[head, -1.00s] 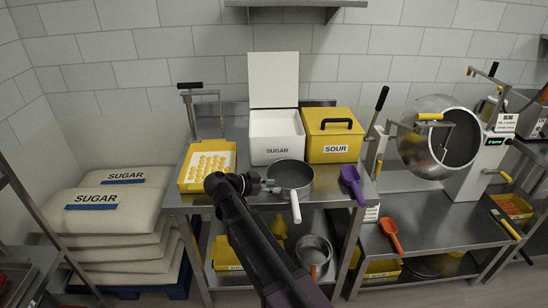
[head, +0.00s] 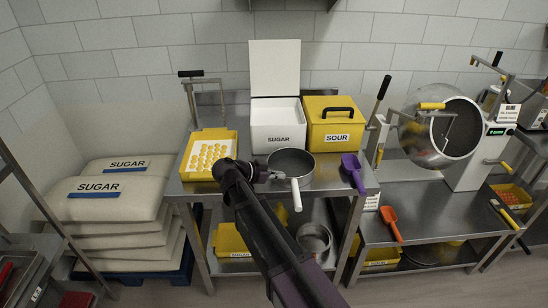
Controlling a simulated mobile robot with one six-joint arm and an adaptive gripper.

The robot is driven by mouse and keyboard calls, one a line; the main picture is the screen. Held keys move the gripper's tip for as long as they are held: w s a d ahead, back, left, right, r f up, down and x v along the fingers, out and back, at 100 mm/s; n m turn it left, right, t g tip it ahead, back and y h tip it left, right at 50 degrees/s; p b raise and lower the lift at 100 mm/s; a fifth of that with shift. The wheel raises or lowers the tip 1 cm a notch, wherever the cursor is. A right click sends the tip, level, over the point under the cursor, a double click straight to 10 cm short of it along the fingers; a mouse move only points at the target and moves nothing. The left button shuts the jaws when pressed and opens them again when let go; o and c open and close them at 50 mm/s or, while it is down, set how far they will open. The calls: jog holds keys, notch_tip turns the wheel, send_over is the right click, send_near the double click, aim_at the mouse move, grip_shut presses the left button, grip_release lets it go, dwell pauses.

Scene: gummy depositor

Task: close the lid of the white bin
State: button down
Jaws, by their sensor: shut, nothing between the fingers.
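The white bin (head: 278,137) labelled SUGAR stands on the steel table against the wall. Its white lid (head: 275,68) is open and stands upright at the back edge of the bin. My gripper (head: 278,175) is shut and empty, in front of and below the bin, beside the left rim of a steel pan. The gripper is small in the head view, and whether it touches the pan cannot be told.
The pan (head: 292,163) has a white handle pointing forward. A yellow SOUR bin (head: 335,122) with its lid on stands right of the white bin. A yellow tray (head: 209,155) of sweets lies left, and a purple scoop (head: 354,172) lies right. A steel post with a black grip (head: 191,73) rises at left.

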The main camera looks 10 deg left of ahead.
jog(key=s+d+r+n+g+y+p, duration=0.25)
jog(key=d+p, duration=0.25)
jog(key=d, duration=0.5)
jog(key=s+d+r+n+g+y+p, duration=0.1)
jog(key=d+n+g+p, duration=0.3)
jog(key=d, duration=0.6)
jog(key=s+d+r+n+g+y+p, duration=0.1)
jog(key=s+d+r+n+y+p, duration=0.2)
jog(key=s+d+r+y+p, duration=0.3)
jog(key=s+d+p, duration=0.3)
jog(key=d+p, duration=0.2)
jog(key=d, duration=0.1)
jog(key=shift+s+r+g+y, duration=0.25)
jog(key=shift+s+g+y, duration=0.05)
jog(key=shift+g+y, duration=0.05)
jog(key=shift+s, duration=0.1)
